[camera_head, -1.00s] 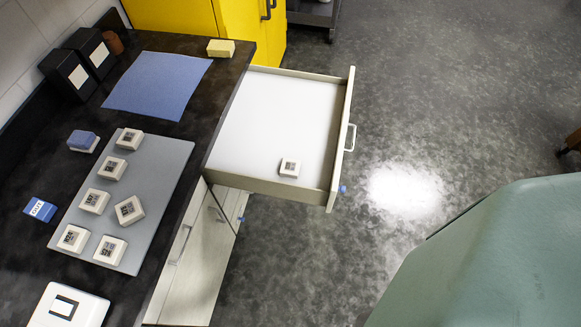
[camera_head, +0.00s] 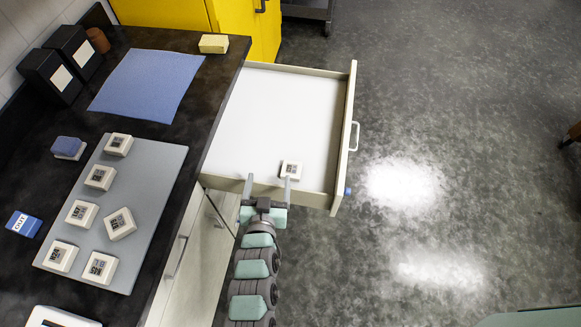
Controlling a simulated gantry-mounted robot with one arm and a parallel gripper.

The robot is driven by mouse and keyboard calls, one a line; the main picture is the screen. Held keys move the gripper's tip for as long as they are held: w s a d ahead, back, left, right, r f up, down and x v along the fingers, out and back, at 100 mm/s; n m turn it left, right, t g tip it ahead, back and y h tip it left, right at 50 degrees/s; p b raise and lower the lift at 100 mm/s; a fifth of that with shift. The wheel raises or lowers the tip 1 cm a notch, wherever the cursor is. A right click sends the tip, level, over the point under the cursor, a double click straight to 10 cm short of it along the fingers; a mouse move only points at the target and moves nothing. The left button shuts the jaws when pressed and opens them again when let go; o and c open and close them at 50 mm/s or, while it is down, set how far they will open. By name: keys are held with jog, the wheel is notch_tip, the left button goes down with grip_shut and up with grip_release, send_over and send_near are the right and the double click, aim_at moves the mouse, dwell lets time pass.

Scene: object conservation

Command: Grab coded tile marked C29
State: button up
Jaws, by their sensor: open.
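Several small white tiles with dark codes are in view, and their codes are too small to read surely. One tile (camera_head: 291,169) lies alone in the open drawer (camera_head: 262,115), near its front right corner. The others, such as one tile (camera_head: 120,223), lie on the grey mat (camera_head: 158,185) on the counter. I cannot tell which is C29. My gripper (camera_head: 267,182) is open at the drawer's near wall. Its right finger shows close to the drawer tile, and its left finger is farther left; no contact is clear.
The dark counter holds a blue cloth (camera_head: 150,82), a blue OUT block (camera_head: 24,224), a blue-and-white block (camera_head: 67,147), black boxes (camera_head: 52,76) and a yellow sponge (camera_head: 213,43). The drawer's walls stand around the lone tile. Most of the drawer floor is clear.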

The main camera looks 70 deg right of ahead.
aim_at(292, 164)
jog(key=shift+m+g+y, duration=0.4)
jog(key=shift+m+g, duration=0.2)
jog(key=shift+g, duration=0.3)
jog(key=s+d+f, duration=0.1)
jog(key=d, duration=0.1)
jog(key=s+d+f, duration=0.1)
jog(key=d+f, duration=0.1)
jog(key=s+d+f+b, duration=0.1)
jog(key=d, duration=0.1)
jog(key=shift+s+f, duration=0.15)
jog(key=shift+f, duration=0.05)
jog(key=shift+s+b+x, duration=0.1)
jog(key=shift+b+x, duration=0.2)
jog(key=shift+x, duration=1.05)
jog(key=shift+s+b+x, duration=0.15)
jog(key=shift+b+x, duration=0.1)
jog(key=shift+x, duration=1.1)
jog(key=shift+c, duration=0.3)
jog(key=c, duration=1.5)
jog(key=shift+r, duration=0.1)
jog(key=shift+c, duration=0.2)
